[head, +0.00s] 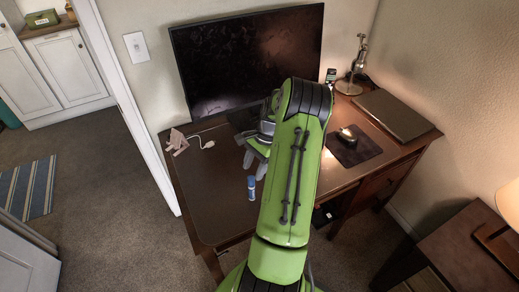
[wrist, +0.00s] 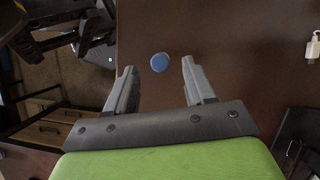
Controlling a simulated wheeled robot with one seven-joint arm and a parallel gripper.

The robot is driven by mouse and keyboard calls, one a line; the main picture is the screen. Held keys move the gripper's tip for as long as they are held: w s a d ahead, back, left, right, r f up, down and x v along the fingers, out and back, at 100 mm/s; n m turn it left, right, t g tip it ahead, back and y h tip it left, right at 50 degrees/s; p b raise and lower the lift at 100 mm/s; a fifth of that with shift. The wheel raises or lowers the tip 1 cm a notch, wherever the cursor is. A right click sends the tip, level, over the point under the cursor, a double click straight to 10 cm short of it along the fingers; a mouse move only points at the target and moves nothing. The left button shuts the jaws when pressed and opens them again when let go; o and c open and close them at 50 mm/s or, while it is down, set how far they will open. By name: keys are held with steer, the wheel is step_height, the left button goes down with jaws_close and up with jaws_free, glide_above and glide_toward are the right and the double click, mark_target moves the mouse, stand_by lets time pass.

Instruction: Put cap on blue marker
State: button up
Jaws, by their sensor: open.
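A small blue piece with a pale band (head: 252,188) stands upright on the dark desk blotter, just in front of my gripper in the head view. I take it for the blue marker. In the wrist view a round blue top (wrist: 159,62), seen from above, appears between and slightly beyond the fingertips. It seems to be the same piece; I cannot tell whether this top is a cap. No separate cap can be made out. My gripper (wrist: 158,68) is open and empty, pointing down above the blotter; it also shows in the head view (head: 254,170), partly behind my arm.
The blotter (head: 215,205) is mostly bare on the left. A white cable end (head: 208,145) and a small brownish object (head: 177,141) lie at the back left. A monitor (head: 245,60) stands behind; a mouse (head: 347,134), laptop (head: 394,113) and lamp (head: 353,70) are right.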

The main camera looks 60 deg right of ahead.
steer(key=p+v, duration=0.1)
steer(key=v, duration=1)
steer(key=shift+r+p, duration=0.3)
steer(key=shift+d, duration=0.1)
